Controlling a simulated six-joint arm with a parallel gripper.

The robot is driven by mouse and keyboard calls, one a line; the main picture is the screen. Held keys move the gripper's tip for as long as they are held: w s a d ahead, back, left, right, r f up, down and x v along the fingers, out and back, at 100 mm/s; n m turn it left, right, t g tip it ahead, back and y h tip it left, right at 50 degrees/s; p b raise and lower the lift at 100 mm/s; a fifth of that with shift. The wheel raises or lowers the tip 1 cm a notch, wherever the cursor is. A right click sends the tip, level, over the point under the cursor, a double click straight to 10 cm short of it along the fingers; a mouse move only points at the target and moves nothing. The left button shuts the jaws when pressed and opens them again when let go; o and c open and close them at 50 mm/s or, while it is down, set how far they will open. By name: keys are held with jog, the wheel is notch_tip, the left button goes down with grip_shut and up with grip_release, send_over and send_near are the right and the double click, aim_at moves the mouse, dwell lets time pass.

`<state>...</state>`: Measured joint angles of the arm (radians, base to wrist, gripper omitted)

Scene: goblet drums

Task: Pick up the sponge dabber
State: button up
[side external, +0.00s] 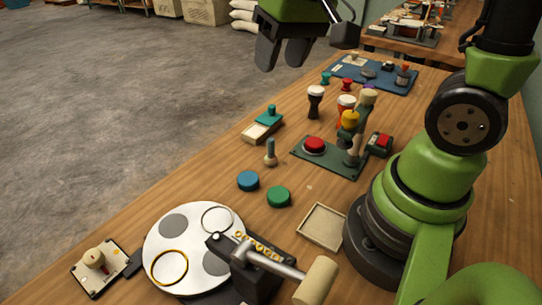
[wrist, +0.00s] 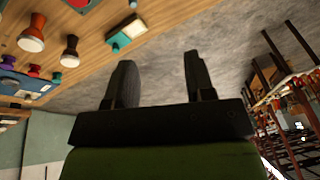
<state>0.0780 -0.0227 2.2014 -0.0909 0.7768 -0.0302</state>
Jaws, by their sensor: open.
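A small tool with a blue handle and a pale, rounded bottom (side external: 270,153), which looks like the sponge dabber, stands upright on the wooden table in the side external view. I cannot pick it out in the wrist view. My gripper (side external: 282,52) is open and empty, high above the far left edge of the table and well apart from the tool. Its two dark fingers (wrist: 158,62) are spread in the wrist view, with only grey floor between them.
A cream box with a teal knobbed block (side external: 263,124) stands behind the tool. Blue (side external: 248,181) and green (side external: 278,196) round pucks lie in front. A red-button panel (side external: 315,146) and goblet drums (side external: 315,101) are to the right. A round white plate (side external: 190,218) is nearer, beside a mallet (side external: 316,281).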

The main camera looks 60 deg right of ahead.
aim_at(271, 139)
jog(key=w+d+f+g, duration=0.1)
jog(key=f, duration=0.4)
jog(key=w+d+f+g, duration=0.1)
jog(key=w+f, duration=0.1)
jog(key=f, duration=0.4)
jog(key=w+d+f+g, duration=0.1)
jog(key=w+f, duration=0.1)
jog(key=f, duration=0.4)
jog(key=shift+d+n+g+h, duration=0.3)
jog(key=shift+d+n, duration=0.05)
jog(key=shift+n, duration=0.05)
jog(key=shift+s+d+f, duration=0.1)
jog(key=shift+d+f, duration=0.05)
jog(key=shift+f, duration=1.4)
jog(key=shift+d+f, duration=0.1)
jog(key=shift+f, duration=1.45)
jog(key=shift+c, duration=0.4)
grip_shut()
